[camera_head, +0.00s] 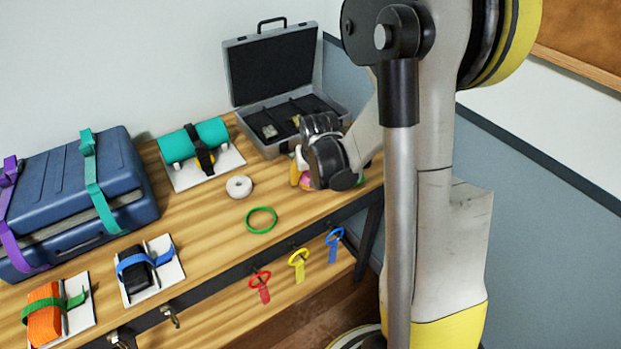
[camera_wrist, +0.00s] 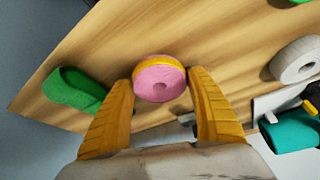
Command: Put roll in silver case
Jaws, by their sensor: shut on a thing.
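My gripper (camera_head: 302,180) is at the right part of the bench, in front of the open silver case (camera_head: 262,141). Its yellow fingers are shut on a pink roll with a yellow band (camera_wrist: 159,82); the fingers sit on either side of it. In the head view the roll (camera_head: 309,185) is partly hidden by my wrist. I cannot tell whether it touches the bench. The case lies at the back right, lid raised, with dark compartments holding a few small items. My wrist hides part of its front right. A white roll (camera_head: 239,187) lies on the bench to the left.
A green ring (camera_head: 261,220) lies on the bench near the front. A teal roll (camera_head: 194,141) is strapped to a white board left of the case. A green object (camera_wrist: 75,92) lies beside my gripper. A blue strapped suitcase (camera_head: 75,190) fills the left. Coloured tags hang along the front edge.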

